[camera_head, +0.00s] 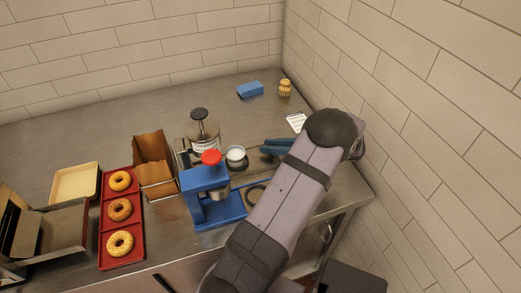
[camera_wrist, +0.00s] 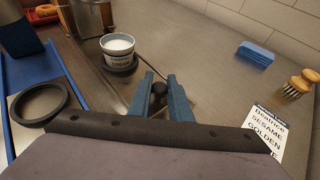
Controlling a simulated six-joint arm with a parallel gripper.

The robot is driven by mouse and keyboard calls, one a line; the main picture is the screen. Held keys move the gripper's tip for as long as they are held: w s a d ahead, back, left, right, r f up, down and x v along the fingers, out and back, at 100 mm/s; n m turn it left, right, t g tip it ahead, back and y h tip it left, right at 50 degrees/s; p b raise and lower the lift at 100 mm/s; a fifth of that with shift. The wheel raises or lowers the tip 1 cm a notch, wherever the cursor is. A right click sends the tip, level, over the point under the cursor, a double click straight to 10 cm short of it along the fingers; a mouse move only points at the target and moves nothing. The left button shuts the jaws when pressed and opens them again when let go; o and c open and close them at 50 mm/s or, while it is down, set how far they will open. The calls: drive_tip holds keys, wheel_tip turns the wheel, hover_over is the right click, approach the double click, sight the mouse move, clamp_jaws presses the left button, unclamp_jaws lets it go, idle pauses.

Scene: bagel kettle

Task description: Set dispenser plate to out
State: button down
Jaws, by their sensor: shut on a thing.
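A blue machine (camera_head: 212,205) with a red knob (camera_head: 211,157) on top stands on the steel counter. I take it for the dispenser, but cannot tell for sure. A flat dark ring (camera_head: 258,194) lies beside it and shows at the left of the wrist view (camera_wrist: 38,104), by a blue strip. My gripper (camera_head: 272,147) is right of the white cream tub. In the wrist view my gripper (camera_wrist: 160,90) has its blue fingers shut on a small dark round knob (camera_wrist: 158,89). What the knob belongs to is mostly hidden. The plate's position cannot be told.
The cream tub (camera_wrist: 118,47) stands on a dark round base just left of the fingers. A blue sponge (camera_head: 250,89), brush (camera_head: 285,88) and card (camera_wrist: 267,130) lie beyond.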

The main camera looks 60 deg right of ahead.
drive_tip(key=shift+s+d, duration=0.85)
drive_tip(key=shift+d, duration=0.05)
drive_tip(key=c, duration=1.6)
unclamp_jaws()
drive_tip(key=shift+s, duration=0.15)
drive_tip(key=shift+c, duration=0.2)
drive_tip(key=shift+r, duration=0.1)
wheel_tip(320, 180, up, 10)
drive_tip(key=b, duration=0.2)
